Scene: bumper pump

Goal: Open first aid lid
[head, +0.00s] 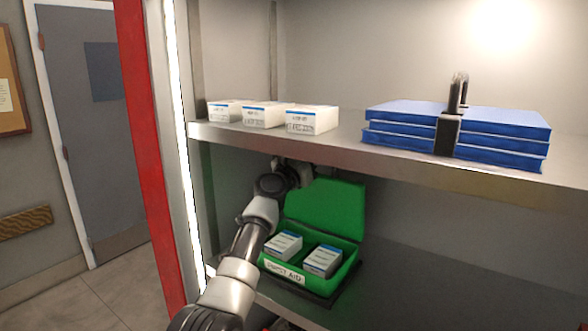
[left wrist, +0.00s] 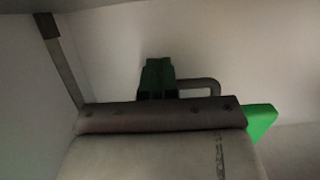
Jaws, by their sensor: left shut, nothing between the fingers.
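The green first aid box (head: 271,268) sits on the lower shelf in the head view, with a "FIRST AID" label on its front. Its green lid (head: 325,207) stands raised at the back, so the box is open. Two small white and grey cartons (head: 284,245) (head: 323,260) are inside. My left arm reaches in along the box's left side. My left gripper (head: 303,172) is by the lid's upper left edge, under the upper shelf, shut and empty; its tips are partly hidden. A green edge, likely the lid, shows in the left wrist view (left wrist: 262,121). My right gripper is not in view.
The upper shelf (head: 350,153) lies close above my left gripper. It carries three white boxes (head: 263,115) and a stack of blue packs (head: 458,130) with a dark strap. The lower shelf right of the box looks clear. A red post (head: 143,150) stands left.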

